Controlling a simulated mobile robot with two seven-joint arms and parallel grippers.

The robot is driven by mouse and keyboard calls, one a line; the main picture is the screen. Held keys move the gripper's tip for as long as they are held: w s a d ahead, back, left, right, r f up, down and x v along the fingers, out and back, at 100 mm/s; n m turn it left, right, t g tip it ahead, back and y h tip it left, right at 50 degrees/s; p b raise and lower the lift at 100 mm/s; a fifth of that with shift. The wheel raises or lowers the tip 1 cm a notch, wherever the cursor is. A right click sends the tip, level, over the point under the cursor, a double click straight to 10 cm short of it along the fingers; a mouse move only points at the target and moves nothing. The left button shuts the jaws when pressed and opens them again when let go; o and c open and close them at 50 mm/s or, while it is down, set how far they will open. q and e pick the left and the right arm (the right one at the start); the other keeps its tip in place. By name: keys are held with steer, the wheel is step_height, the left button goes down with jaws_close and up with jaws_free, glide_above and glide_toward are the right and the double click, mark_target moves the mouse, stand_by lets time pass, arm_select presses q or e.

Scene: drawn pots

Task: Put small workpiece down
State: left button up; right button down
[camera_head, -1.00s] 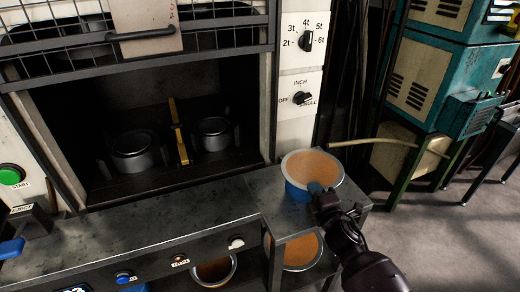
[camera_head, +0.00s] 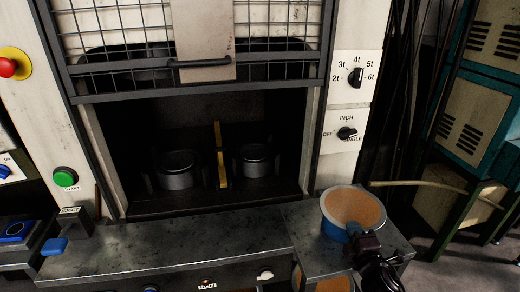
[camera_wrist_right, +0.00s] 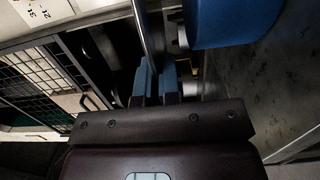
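The small workpiece (camera_head: 352,205), a round pot with a grey rim, orange-brown top and blue body, is upright over the right end of the grey metal table (camera_head: 305,240). I cannot tell whether its base touches the tabletop. My right gripper (camera_head: 358,238) reaches its near side from the front right. In the right wrist view the blue fingertips of my right gripper (camera_wrist_right: 157,82) lie on both sides of the thin grey rim and look closed on it; the workpiece (camera_wrist_right: 147,32) shows edge-on there. My left gripper is not in view.
A press with a dark open chamber stands behind, holding two dark round dies (camera_head: 178,168) and a yellow bar (camera_head: 221,160). A mesh guard (camera_head: 115,45) is raised above it. Another orange-topped pot (camera_head: 333,285) is below the table end. The table's left stretch is clear.

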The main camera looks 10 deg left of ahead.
step_height(320, 180, up, 7)
steer(key=s+d+m+h, duration=0.2)
steer(key=s+h, duration=0.1)
steer(key=s+d+r+h, duration=0.1)
steer(key=s+r, duration=0.1)
steer(key=s, duration=0.7)
steer(key=shift+s+d+r+m+t, duration=0.3)
steer(key=shift+s+d+r+m, duration=0.05)
steer(key=shift+m, duration=0.05)
steer(key=shift+w+a, duration=0.1)
steer(key=shift+a, duration=0.05)
